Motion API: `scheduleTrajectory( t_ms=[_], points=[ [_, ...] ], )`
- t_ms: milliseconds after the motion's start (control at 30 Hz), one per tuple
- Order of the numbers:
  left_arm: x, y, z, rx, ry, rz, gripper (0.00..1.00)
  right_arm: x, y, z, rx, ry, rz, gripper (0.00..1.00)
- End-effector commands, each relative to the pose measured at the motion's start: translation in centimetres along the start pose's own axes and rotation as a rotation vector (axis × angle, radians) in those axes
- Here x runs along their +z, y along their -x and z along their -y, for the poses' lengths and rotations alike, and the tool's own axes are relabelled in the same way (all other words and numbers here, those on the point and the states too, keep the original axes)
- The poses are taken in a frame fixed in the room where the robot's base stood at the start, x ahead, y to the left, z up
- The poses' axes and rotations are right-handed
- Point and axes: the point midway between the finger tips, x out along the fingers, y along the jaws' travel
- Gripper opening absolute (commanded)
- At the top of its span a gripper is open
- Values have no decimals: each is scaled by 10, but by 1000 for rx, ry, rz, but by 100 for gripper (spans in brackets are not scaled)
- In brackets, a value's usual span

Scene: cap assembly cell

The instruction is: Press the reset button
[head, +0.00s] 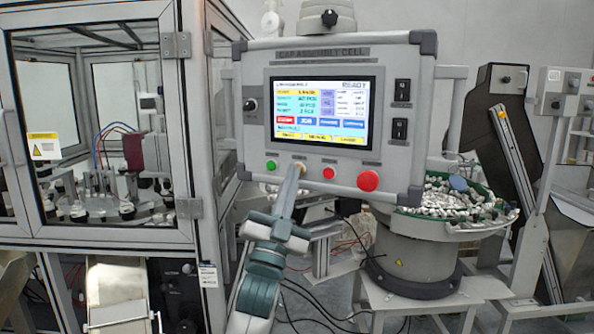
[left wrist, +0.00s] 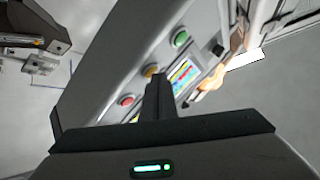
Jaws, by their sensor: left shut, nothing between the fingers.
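The control panel (head: 240,185) has a row of buttons under its screen. From the left they are a green button (head: 271,165), an amber button (head: 300,166), a red button (head: 329,172) and a large red mushroom button (head: 368,180). The small labels cannot be read, so I cannot confirm which is reset. My left gripper (head: 296,170) is shut and empty, its fingertips at the amber button and partly covering it. In the left wrist view the fingertips (left wrist: 158,77) overlap the edge of the amber button (left wrist: 151,69); I cannot tell whether they touch. My right gripper is not in view.
The lit touchscreen (head: 322,108) is above the buttons, with a black rotary knob (head: 251,104) to its left and black switches (head: 400,128) to its right. A glazed machine enclosure (head: 185,120) stands close on the left. A bowl feeder (head: 415,245) full of parts is behind right.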

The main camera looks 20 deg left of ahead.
Motion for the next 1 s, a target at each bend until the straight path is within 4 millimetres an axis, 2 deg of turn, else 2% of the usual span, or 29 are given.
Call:
scheduleTrajectory(
  t_ms=[767, 1000],
  points=[
    [-6, 8, 6, 0, 0, 0, 0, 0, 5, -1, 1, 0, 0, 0],
    [-14, 18, 14, 0, 0, 0, 0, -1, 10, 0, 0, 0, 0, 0]
  ],
)
